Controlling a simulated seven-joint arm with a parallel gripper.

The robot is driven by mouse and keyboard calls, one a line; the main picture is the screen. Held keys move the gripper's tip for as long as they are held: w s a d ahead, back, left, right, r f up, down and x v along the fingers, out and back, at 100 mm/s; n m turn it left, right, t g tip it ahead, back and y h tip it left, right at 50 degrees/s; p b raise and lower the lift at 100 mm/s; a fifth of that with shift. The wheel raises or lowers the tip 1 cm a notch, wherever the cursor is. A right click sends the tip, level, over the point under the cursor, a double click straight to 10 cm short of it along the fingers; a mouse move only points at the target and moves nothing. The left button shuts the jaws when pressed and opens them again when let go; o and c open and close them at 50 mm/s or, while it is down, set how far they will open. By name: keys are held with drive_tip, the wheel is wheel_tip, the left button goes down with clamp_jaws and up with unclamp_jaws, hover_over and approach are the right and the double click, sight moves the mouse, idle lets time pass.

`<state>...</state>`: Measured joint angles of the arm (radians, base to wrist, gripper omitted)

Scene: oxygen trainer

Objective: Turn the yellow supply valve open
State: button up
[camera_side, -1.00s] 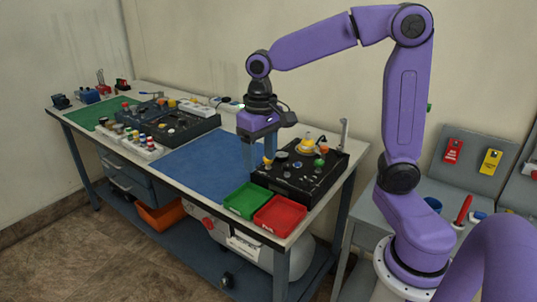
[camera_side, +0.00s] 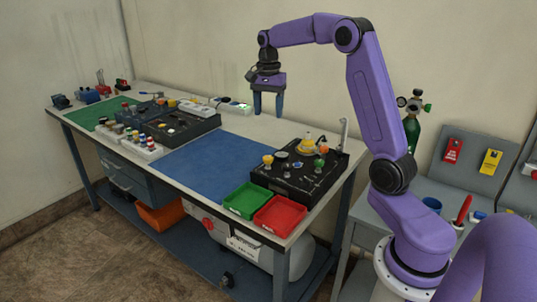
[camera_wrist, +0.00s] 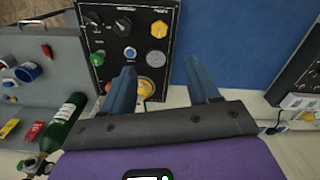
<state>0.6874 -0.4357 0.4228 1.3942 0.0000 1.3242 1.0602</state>
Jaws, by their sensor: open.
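The black trainer panel (camera_side: 313,186) lies on the right end of the bench. A yellow knob (camera_side: 267,160) stands at its left corner and also shows in the wrist view (camera_wrist: 159,29). A larger yellow fitting (camera_side: 308,146) stands towards the back edge and is partly behind my left finger in the wrist view (camera_wrist: 145,88). I cannot tell for sure which is the supply valve, or its setting. My gripper (camera_side: 268,104) is open and empty, above and behind the panel, pointing down, apart from both yellow parts. It also shows in the wrist view (camera_wrist: 160,67).
A green tray (camera_side: 246,201) and a red tray (camera_side: 280,216) sit before the panel. A green knob (camera_side: 319,163) is on the panel. A green cylinder (camera_wrist: 67,110) stands on the side table. The blue mat (camera_side: 205,164) is clear.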

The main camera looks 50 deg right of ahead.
sight(269, 157)
wheel_tip(269, 157, down, 16)
idle(0.5)
drive_tip(key=shift+c, duration=0.2)
drive_tip(key=c, duration=1)
